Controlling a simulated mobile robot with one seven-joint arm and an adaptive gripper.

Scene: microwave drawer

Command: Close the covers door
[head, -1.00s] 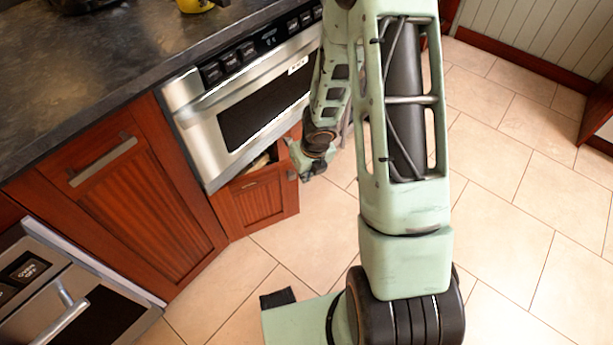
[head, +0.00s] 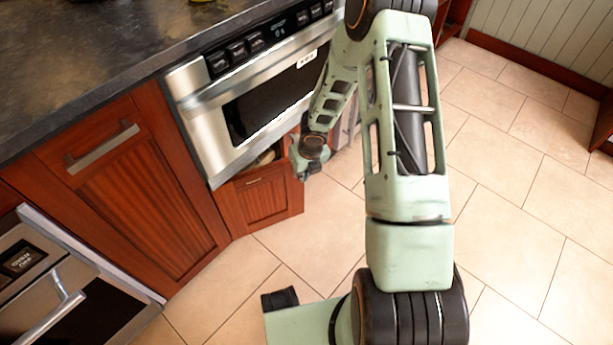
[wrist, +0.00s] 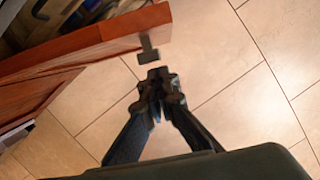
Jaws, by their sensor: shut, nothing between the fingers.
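The wooden drawer (head: 265,201) below the microwave stands pulled out, its red-brown front panel facing the floor area. Its opening shows between panel and microwave. In the wrist view the panel (wrist: 95,47) runs from the left to the top middle, with a dark handle (wrist: 149,49) near its end. Some items show inside the drawer at upper left. My gripper (wrist: 158,76) is shut and empty, its tips just below the handle in the picture; whether they touch it I cannot tell. In the head view my gripper (head: 301,174) is beside the drawer's right end.
The steel microwave (head: 259,101) sits directly above the drawer. A closed wooden cabinet (head: 133,185) and a steel oven (head: 70,285) stand to the left, under the dark countertop (head: 85,70). The tiled floor (head: 530,200) is clear on the right.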

